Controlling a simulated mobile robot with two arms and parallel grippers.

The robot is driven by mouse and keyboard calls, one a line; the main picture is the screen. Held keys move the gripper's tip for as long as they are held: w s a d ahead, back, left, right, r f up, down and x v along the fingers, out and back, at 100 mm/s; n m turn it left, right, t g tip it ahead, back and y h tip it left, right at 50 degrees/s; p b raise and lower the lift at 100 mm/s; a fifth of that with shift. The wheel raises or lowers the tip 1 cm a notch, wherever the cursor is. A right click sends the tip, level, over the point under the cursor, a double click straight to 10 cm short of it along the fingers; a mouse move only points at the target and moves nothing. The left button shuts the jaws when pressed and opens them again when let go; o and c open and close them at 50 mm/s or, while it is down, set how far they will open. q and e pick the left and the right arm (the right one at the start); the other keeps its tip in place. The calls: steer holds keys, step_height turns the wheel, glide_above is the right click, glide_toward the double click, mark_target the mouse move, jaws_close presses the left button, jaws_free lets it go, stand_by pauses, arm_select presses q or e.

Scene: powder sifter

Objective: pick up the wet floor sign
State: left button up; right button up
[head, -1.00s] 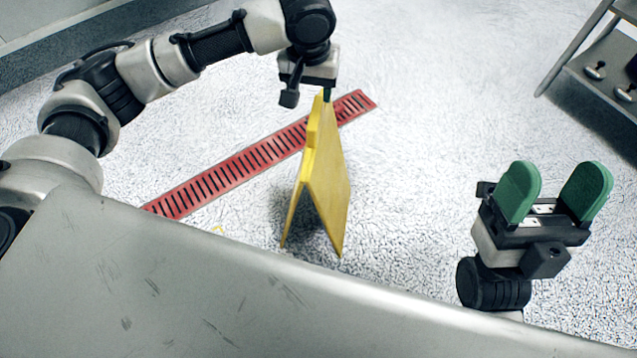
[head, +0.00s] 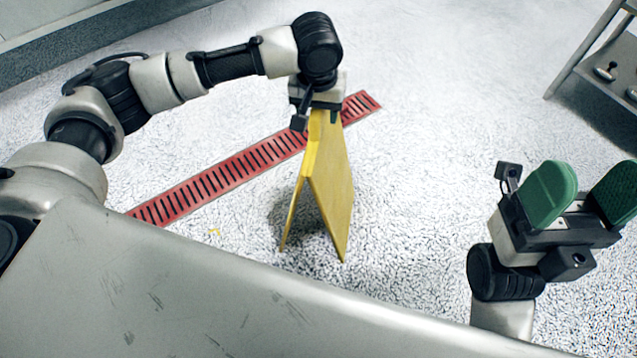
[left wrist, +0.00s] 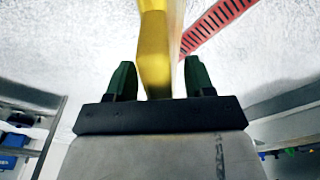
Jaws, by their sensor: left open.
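The yellow wet floor sign (head: 332,185) stands upright on the floor in an A shape in the head view. My left gripper (head: 318,108) is over its top edge, pointing down. In the left wrist view the sign (left wrist: 155,55) rises between the two green fingers of my left gripper (left wrist: 157,82), which are open with a gap on either side of it. My right gripper (head: 583,192) is at the right of the head view, its green fingers wide apart and empty, away from the sign.
A red slotted drain grate (head: 225,182) lies in the floor behind the sign. A grey metal shelf (head: 590,70) with small items stands at the upper right. A wall base (head: 80,40) runs along the upper left. The floor around the sign is clear.

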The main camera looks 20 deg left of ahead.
arm_select(q)
steer(key=shift+c, duration=0.3)
jaws_close()
steer(key=shift+r, duration=0.1)
stand_by(1.0)
